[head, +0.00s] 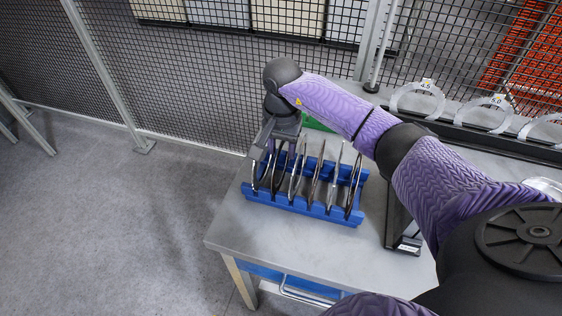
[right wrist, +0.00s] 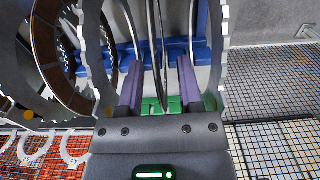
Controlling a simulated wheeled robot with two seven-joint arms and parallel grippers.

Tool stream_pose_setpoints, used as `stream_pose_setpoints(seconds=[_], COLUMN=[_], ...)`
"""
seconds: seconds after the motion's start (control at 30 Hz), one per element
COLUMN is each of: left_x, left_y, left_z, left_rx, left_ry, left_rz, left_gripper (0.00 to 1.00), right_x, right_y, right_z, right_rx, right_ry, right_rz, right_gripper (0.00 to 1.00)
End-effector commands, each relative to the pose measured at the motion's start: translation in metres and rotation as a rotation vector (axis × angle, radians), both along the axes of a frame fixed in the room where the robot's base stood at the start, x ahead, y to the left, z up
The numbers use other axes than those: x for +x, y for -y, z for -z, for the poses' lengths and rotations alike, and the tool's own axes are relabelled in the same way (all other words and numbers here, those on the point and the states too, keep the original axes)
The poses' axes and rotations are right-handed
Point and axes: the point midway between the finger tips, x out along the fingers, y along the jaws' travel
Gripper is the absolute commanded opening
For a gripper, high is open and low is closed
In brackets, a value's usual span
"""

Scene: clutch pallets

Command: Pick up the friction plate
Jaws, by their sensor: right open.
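Several thin round friction plates (head: 336,182) stand upright in a row in a blue rack (head: 287,203) on the grey table. My right gripper (head: 277,148) is over the left end of the row in the head view. In the right wrist view its two purple fingers (right wrist: 159,82) are apart, and thin plate edges (right wrist: 157,45) show edge-on between them. I cannot tell whether a finger touches a plate. A plate with a brown face and toothed rim (right wrist: 45,50) shows at left. The left gripper is not in view.
A dark rack with white rings (head: 417,100) and number labels stands along the table's back right. A green item (head: 318,124) is behind the blue rack. A black mesh fence (head: 210,85) runs behind. The table's front left (head: 245,232) is clear.

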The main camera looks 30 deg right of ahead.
Motion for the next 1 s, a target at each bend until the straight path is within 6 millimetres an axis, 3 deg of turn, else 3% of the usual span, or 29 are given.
stream_pose_setpoints(seconds=[0.27,0.47,1.0], left_x=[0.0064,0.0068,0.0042], left_y=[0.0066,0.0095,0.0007], left_z=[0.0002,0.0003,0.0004], left_rx=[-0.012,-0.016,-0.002], left_ry=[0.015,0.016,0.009], left_rz=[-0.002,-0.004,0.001], left_gripper=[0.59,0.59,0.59], right_x=[0.0,0.0001,0.0002], right_y=[-0.0001,-0.0002,-0.0003], right_z=[0.0064,0.0061,0.0059], right_rx=[0.001,0.001,0.001], right_ry=[0.001,0.001,0.002], right_rz=[-0.001,0.0,0.0], right_gripper=[0.43,0.01,0.0])
